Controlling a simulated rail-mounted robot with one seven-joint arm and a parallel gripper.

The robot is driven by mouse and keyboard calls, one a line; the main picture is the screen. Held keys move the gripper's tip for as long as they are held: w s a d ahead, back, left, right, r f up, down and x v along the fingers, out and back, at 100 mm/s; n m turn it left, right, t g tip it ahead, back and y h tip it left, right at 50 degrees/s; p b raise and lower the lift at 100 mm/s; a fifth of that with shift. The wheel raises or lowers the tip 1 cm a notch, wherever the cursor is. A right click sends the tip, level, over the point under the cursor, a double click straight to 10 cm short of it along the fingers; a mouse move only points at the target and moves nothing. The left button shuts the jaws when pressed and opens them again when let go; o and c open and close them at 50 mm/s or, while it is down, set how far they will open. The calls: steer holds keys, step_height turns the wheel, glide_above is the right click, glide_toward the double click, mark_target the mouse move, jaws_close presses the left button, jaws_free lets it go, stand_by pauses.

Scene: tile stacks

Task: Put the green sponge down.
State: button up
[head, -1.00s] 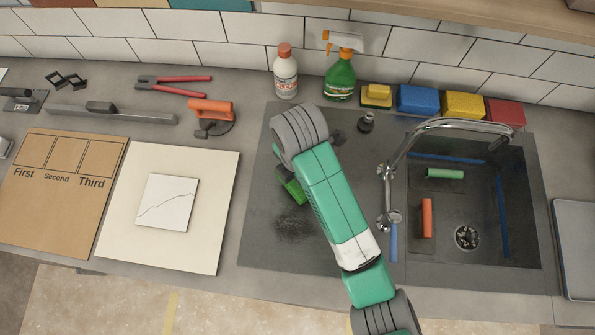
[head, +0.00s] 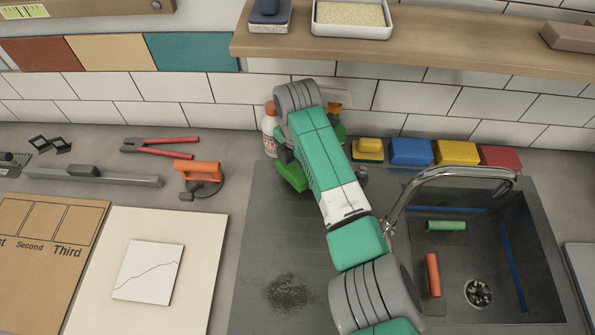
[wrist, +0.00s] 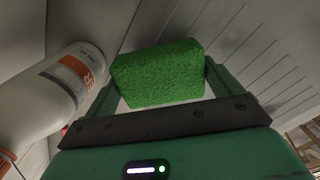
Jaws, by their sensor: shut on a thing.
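The green sponge (head: 291,177) is held by my gripper (head: 287,160) over the back of the drainboard (head: 262,255), in front of the bottles. My arm hides part of it in the head view. In the wrist view the sponge (wrist: 158,75) sits between the two green fingers of my gripper (wrist: 157,85), which are shut on its sides. I cannot tell whether the sponge touches the drainboard. A white bottle (wrist: 72,82) is close beside the left finger in the wrist view.
The white bottle (head: 269,131) and a mostly hidden spray bottle (head: 341,132) stand at the wall. Right of them are a yellow-and-green sponge (head: 368,150), blue (head: 411,152), yellow (head: 457,153) and red (head: 500,157) sponges. A dark patch (head: 288,293) marks the otherwise clear front drainboard.

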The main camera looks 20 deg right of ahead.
mark_target(297, 173)
steer(key=shift+f, duration=1.45)
steer(key=shift+f, duration=0.25)
steer(key=o, duration=0.6)
steer(key=shift+r, duration=4)
steer(key=shift+a, duration=0.1)
